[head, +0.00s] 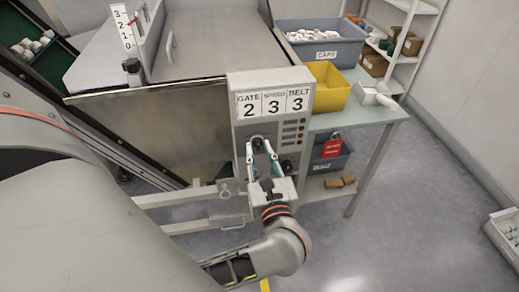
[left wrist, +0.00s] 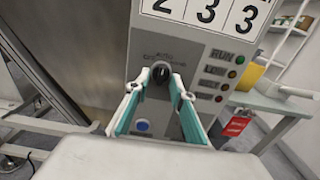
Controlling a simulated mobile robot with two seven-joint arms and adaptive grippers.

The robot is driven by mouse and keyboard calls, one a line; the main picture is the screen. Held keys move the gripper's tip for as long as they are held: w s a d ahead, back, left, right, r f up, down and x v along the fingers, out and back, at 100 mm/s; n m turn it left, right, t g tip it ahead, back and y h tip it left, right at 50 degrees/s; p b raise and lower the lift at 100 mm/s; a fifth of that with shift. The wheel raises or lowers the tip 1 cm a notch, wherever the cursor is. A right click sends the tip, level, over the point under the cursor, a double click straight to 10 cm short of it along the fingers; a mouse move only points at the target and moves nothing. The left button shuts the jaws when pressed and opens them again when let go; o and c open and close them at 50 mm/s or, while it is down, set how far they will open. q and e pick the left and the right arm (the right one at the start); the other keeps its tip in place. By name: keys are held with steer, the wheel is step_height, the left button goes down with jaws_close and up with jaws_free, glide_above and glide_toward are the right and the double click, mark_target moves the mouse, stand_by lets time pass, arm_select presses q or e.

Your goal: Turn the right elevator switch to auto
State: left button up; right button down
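The grey control box (head: 240,128) stands upright at the centre of the head view, with the figures 2, 3 and 3 under GATE, SPEED and BELT. Its black rotary switch (left wrist: 160,76) shows in the left wrist view, below small lettering that I cannot fully read. My left gripper (head: 259,147) is in front of the box. In the left wrist view its teal-lined fingers (left wrist: 160,84) are open, one on each side of the switch. I cannot tell whether the tips touch it. The switch's exact pointing direction is unclear. My right gripper is not in view.
Indicator lamps (left wrist: 234,73) line the box's right side; a blue button (left wrist: 143,126) sits below the switch. A red tag (head: 333,148) hangs nearby. Behind are a yellow bin (head: 330,92) and a grey CAPS bin (head: 340,52) on a bench. The floor at right is largely clear.

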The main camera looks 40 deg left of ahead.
arm_select(q)
steer(key=shift+o, duration=0.8)
steer(key=v, duration=0.7)
steer(key=shift+s+d, duration=0.15)
steer(key=shift+s, duration=0.1)
